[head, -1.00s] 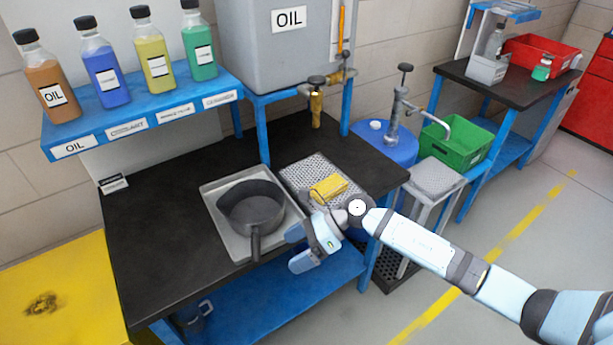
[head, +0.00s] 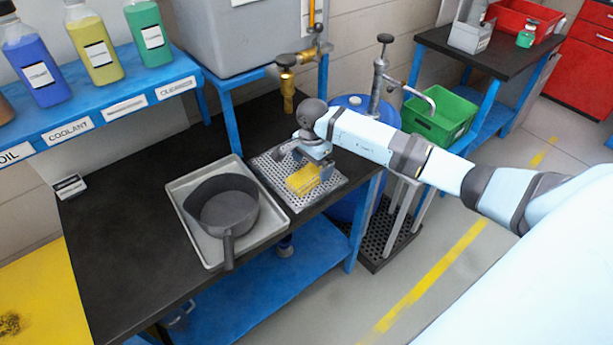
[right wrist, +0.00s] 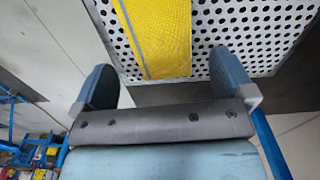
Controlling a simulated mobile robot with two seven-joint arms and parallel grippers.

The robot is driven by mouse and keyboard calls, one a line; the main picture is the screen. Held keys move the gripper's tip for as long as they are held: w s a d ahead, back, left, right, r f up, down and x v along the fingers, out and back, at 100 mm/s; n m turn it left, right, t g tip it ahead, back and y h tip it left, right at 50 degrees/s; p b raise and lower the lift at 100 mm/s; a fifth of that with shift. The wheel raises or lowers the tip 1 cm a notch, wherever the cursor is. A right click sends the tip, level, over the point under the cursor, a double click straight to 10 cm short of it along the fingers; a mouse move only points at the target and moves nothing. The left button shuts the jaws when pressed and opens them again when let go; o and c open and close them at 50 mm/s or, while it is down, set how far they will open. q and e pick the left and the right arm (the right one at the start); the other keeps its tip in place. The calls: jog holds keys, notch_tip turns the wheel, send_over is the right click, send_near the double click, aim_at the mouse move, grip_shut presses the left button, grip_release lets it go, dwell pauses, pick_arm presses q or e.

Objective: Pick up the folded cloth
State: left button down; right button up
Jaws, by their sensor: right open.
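The folded cloth (head: 303,180) is a yellow pad lying on a perforated metal plate (head: 273,173) at the right end of the black bench. My right gripper (head: 303,162) is just behind and above the cloth in the head view, open and empty. In the right wrist view the cloth (right wrist: 160,36) lies ahead of the gap between the two spread fingers of the gripper (right wrist: 164,78). I cannot tell whether the fingers touch the plate. My left gripper is not in view.
A dark pan (head: 222,205) sits in a grey tray (head: 182,190) left of the plate. A brass tap (head: 288,92) hangs from the oil tank behind my gripper. A blue drum (head: 352,102) with a pump and a green bin (head: 440,118) stand to the right.

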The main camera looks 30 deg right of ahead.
aim_at(312, 172)
jog(key=shift+f, duration=1.6)
jog(key=shift+d, duration=0.1)
jog(key=shift+c, duration=0.5)
jog(key=c, duration=0.9)
jog(key=shift+o, duration=0.2)
jog(key=shift+r, duration=0.15)
